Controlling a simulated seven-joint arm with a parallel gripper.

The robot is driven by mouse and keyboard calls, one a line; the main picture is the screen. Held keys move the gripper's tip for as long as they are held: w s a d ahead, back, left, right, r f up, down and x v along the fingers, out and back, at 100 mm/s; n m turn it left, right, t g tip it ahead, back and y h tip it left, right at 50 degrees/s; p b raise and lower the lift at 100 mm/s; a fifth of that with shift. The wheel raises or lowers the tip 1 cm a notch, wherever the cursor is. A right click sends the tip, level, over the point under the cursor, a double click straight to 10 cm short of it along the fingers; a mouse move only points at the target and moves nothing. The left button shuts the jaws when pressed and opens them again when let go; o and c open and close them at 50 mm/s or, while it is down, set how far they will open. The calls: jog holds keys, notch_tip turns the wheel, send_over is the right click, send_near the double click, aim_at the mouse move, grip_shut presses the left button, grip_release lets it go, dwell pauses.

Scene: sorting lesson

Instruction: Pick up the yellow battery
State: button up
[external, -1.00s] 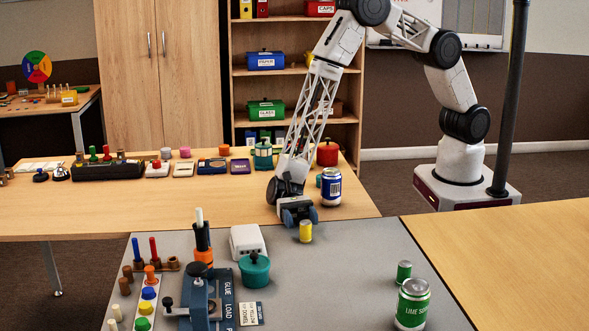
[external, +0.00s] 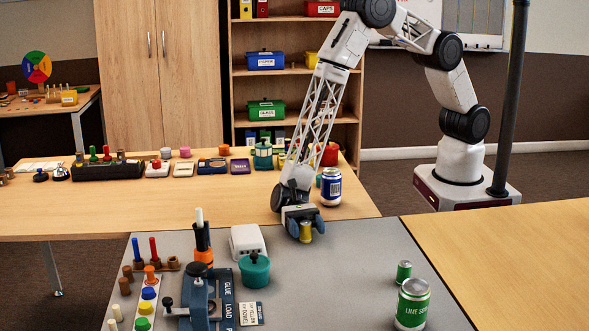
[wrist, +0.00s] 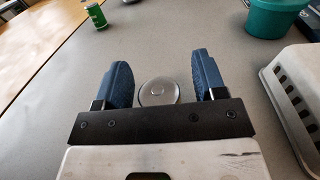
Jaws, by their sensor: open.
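The yellow battery (external: 306,230) stands upright near the back edge of the grey mat in the external view. In the wrist view I see its round silver top (wrist: 158,92). My gripper (external: 304,228) is lowered around it, pointing down. In the wrist view my two blue fingers (wrist: 163,86) are open, one on each side of the battery, with a gap on both sides. The battery's lower part is hidden in the wrist view.
A white vented box (external: 247,240) and a teal lidded pot (external: 254,270) stand to the left of the battery. A blue and white can (external: 331,187) stands close behind. A green battery (external: 404,271) and a lime soda can (external: 412,303) are at the front right. Bare mat lies between.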

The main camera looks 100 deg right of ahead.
jog(key=c, duration=1.1)
jog(key=shift+o, duration=0.2)
jog(key=shift+r, duration=0.2)
jog(key=shift+r, duration=1.6)
jog(key=w+d, duration=0.1)
jog(key=d, duration=0.5)
jog(key=w+d, duration=0.1)
jog(key=d, duration=1)
jog(key=shift+w+d, duration=0.4)
jog(key=shift+a, duration=0.1)
